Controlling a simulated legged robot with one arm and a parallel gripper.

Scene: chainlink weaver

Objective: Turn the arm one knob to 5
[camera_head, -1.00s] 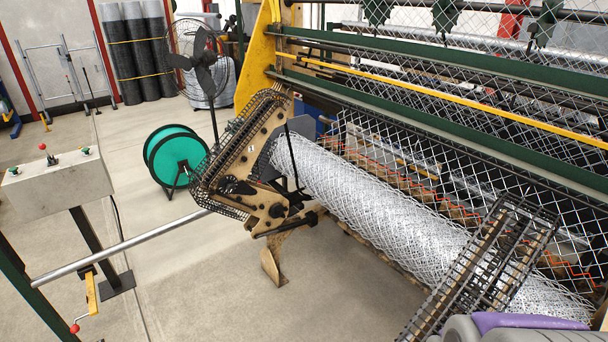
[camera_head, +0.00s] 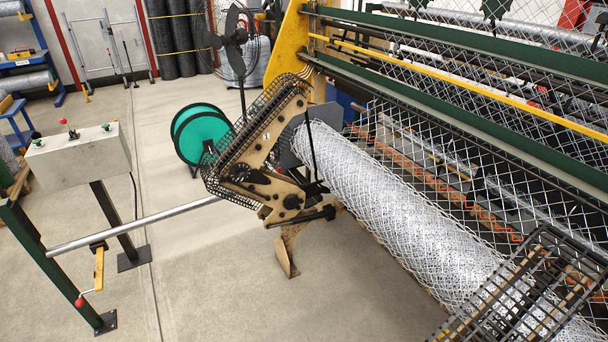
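A grey control box (camera_head: 78,155) stands on a dark post at the left. On its top are a red-tipped lever (camera_head: 70,131) and small green-based knobs, one at the left (camera_head: 36,141) and one at the right (camera_head: 106,127). I cannot tell which one is the arm one knob, and no numbers or markings can be read at this size. The tan machine arm (camera_head: 262,150) with its chain guard stands in the middle, beside the roll of chainlink mesh (camera_head: 400,210). My gripper is not in view.
A metal bar (camera_head: 135,226) runs from a green post (camera_head: 50,265) to the machine arm at low height. A green reel (camera_head: 200,133) and a fan (camera_head: 238,35) stand behind. The floor in front is clear.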

